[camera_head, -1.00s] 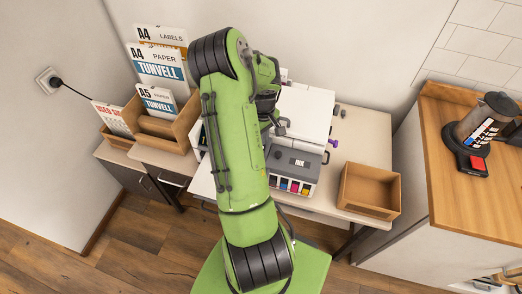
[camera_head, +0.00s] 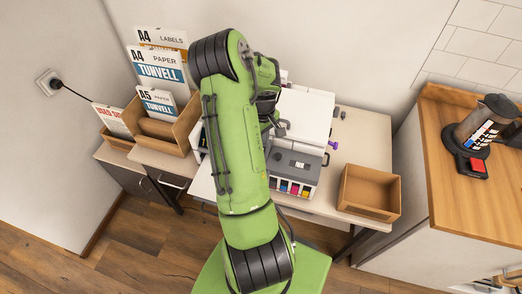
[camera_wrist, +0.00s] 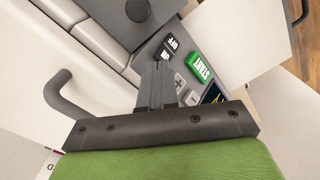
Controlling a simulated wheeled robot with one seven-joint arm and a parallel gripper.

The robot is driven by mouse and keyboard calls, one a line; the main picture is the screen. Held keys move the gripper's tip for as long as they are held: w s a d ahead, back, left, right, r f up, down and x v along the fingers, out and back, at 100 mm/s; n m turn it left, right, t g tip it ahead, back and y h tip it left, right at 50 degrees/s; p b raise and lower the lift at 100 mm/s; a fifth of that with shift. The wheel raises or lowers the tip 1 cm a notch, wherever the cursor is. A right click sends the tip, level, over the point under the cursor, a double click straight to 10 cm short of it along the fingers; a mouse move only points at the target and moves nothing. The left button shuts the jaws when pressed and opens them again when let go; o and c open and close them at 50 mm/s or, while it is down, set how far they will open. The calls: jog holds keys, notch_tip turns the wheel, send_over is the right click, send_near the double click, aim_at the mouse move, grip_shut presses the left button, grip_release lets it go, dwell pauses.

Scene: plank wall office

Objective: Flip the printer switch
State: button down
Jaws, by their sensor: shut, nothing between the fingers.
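The printer (camera_head: 304,112) is a white and grey machine on the desk, partly hidden behind my arm in the head view. In the wrist view its grey control panel shows an OFF/ON switch (camera_wrist: 169,48) with dark labels, a green START button (camera_wrist: 200,67), and grey plus and minus buttons. My gripper (camera_wrist: 158,72) is shut and empty, its fingertips over the panel just below the switch's ON end. Whether they touch the switch is unclear. In the head view the fingertips are hard to make out.
A dark round knob (camera_wrist: 138,10) and a curved grey handle (camera_wrist: 72,98) stand close to my gripper. Colored ink cartridges sit in the printer's front. An open cardboard box (camera_head: 369,192) stands to the right on the desk; paper holders (camera_head: 160,130) stand to the left.

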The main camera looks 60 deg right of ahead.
notch_tip(320, 180, up, 6)
jog(key=p, duration=0.3)
jog(key=shift+f, duration=0.2)
dwell(0.4)
jog(key=w+a+r+n+t, duration=0.1)
jog(key=w+a+r+t, duration=0.1)
jog(key=w+a+r, duration=0.5)
jog(key=w+a+r+n+t, duration=0.1)
jog(key=w+a+r, duration=0.3)
jog(key=a+r, duration=0.65)
jog(key=s+a+r+n+t, duration=0.1)
jog(key=s+a+r, duration=0.1)
jog(key=s+a, duration=0.3)
jog(key=s+a+r+n+t, duration=0.1)
jog(key=s+a+r, duration=0.2)
jog(key=a, duration=1.1)
jog(key=s, duration=0.3)
jog(key=shift+s+t, duration=0.25)
jog(key=shift+t, duration=0.05)
